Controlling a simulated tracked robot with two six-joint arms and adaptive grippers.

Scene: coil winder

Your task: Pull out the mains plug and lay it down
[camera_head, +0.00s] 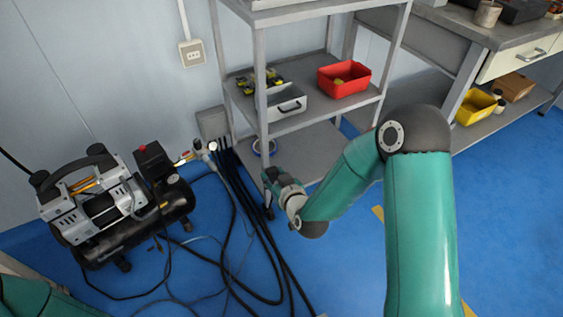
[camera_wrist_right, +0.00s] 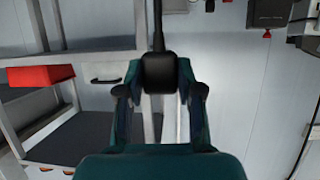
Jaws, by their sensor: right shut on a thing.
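My right gripper (camera_head: 270,179) is low in front of the shelf rack in the head view. In the right wrist view, its two fingers (camera_wrist_right: 160,90) are shut on a black plug (camera_wrist_right: 160,72), one finger on each side. A black cable (camera_wrist_right: 158,28) runs from the plug to the top of that view. I cannot make out the plug in the head view. A white wall socket (camera_head: 192,53) is on the wall at upper left, apart from the gripper, with no plug visible in it. My left gripper is not in view.
An air compressor (camera_head: 115,205) stands on the left. Black cables (camera_head: 245,215) run across the blue floor beside my right gripper. Blue floor (camera_head: 510,215) at right is clear.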

